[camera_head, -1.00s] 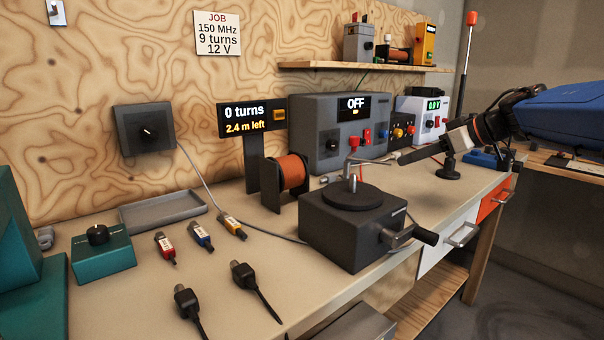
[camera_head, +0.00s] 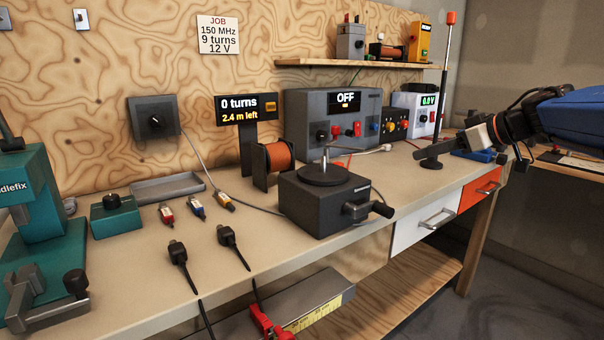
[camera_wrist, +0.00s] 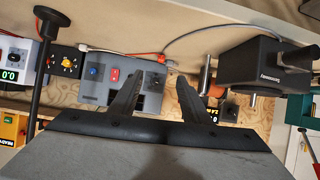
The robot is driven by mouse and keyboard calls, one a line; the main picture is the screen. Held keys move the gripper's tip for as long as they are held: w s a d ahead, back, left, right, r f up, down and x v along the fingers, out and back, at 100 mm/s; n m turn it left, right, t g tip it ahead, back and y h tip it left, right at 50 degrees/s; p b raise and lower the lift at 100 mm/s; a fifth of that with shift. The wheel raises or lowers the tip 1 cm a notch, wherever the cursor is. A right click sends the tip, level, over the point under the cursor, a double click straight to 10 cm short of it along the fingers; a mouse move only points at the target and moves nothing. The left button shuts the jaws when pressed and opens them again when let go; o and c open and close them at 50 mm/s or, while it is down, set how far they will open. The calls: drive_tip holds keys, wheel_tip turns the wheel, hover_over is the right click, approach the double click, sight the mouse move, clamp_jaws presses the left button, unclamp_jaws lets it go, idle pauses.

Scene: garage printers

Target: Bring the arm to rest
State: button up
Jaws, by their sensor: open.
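My gripper (camera_head: 450,146) is at the right in the head view, raised over the back right of the bench. It is beside the thin upright pole (camera_head: 441,100) with the orange tip. In the wrist view my gripper (camera_wrist: 155,84) has its two dark fingers apart, with nothing held between them. The arm reaches in from the right edge. The dark winding box (camera_head: 322,205) with its round plate and side crank stands to the left, apart from the gripper. It also shows in the wrist view (camera_wrist: 235,68).
Along the bench (camera_head: 225,285) back are a grey unit (camera_head: 300,110) reading OFF, a small meter (camera_head: 405,98) and a copper wire spool (camera_head: 280,158). A shelf (camera_head: 355,64) hangs above. A teal press (camera_head: 30,220) and several connectors lie left. The front right benchtop is clear.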

wheel_tip(320, 180, up, 7)
drive_tip(key=d+m+t+h, duration=0.2)
drive_tip(key=m+t+h, duration=0.25)
drive_tip(key=t, duration=0.25)
drive_tip(key=s+d+f+m+g+h, duration=0.2)
drive_tip(key=s+d+f+m+h, duration=0.3)
drive_tip(key=s+f+h, duration=0.3)
drive_tip(key=s+a+f+g+y, duration=0.2)
drive_tip(key=s+a+f+g, duration=0.3)
drive_tip(key=s+f, duration=0.7)
drive_tip(key=s+a+f+n+g+y, duration=0.1)
drive_tip(key=s+a+f+g+y, duration=0.2)
drive_tip(key=s+f, duration=0.9)
wheel_tip(320, 180, down, 3)
drive_tip(key=shift+a+g, duration=1)
drive_tip(key=shift+g, duration=0.1)
